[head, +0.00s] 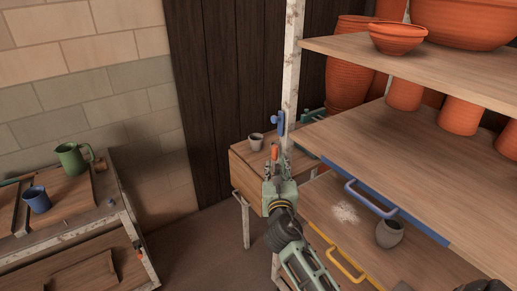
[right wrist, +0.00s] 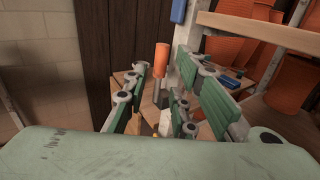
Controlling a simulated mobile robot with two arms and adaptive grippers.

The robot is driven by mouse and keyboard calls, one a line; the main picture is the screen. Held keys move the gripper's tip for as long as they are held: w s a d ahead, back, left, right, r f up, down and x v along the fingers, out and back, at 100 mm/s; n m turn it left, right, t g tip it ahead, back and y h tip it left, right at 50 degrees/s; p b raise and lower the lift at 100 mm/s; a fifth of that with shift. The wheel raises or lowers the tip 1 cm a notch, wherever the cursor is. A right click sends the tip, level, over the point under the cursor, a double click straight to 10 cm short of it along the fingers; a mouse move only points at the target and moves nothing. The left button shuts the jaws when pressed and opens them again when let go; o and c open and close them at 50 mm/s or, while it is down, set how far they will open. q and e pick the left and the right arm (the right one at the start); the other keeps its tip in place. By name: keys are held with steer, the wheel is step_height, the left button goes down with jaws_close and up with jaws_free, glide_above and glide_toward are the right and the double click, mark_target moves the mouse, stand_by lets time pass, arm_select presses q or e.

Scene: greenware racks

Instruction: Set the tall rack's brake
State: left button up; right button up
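The tall rack (head: 400,60) stands at the right, with a rusty white post (head: 292,60) at its near left corner. An orange-handled lever (head: 275,152) stands roughly upright by this post; its orange grip also shows in the right wrist view (right wrist: 161,57). My right gripper (head: 276,172) is at the lever. In the right wrist view its green-padded fingers (right wrist: 160,95) are apart, with the lever between or just beyond them; contact cannot be told. My left gripper is out of view.
A blue fitting (head: 281,123) sits on the post above the lever. The rack's shelves carry orange pots (head: 398,38) and a grey jug (head: 390,233), with blue (head: 370,198) and yellow (head: 338,258) handles at the edges. A small table (head: 250,160) stands behind. A low rack (head: 80,235) stands left.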

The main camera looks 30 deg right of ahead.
mark_target(275, 153)
steer(key=x, duration=0.7)
steer(key=shift+d+f, duration=0.1)
steer(key=shift+d, duration=0.1)
steer(key=shift+c, duration=0.6)
jaws_close()
